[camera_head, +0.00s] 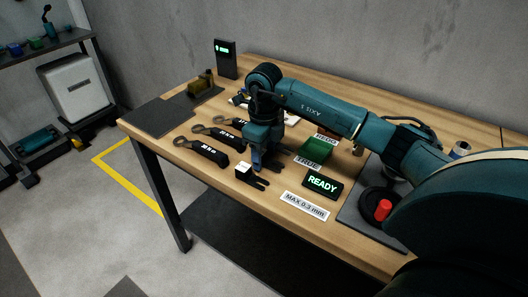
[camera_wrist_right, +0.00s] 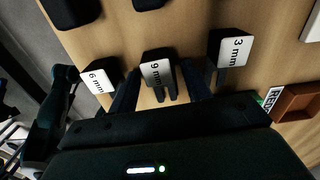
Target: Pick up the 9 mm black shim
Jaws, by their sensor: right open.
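The 9 mm black shim (camera_wrist_right: 158,72) is a black forked piece with a white "9 mm" label, lying on the wooden table. In the right wrist view it sits between the two fingers of my right gripper (camera_wrist_right: 160,92), which is open with one finger on each side of it. I cannot tell whether either finger touches it. In the head view my right gripper (camera_head: 258,164) is low over the table and hides this shim. A 6 mm shim (camera_wrist_right: 98,80) lies on one side and a 3 mm shim (camera_wrist_right: 231,50) on the other. My left gripper is not in view.
A black forked shim (camera_head: 250,176) lies by the front edge. Several black-handled tools (camera_head: 205,152) lie left of the gripper. A green tray (camera_head: 318,146), a READY display (camera_head: 322,185), a "MAX 0.3 mm" label (camera_head: 305,206) and a red button (camera_head: 383,209) are to the right.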

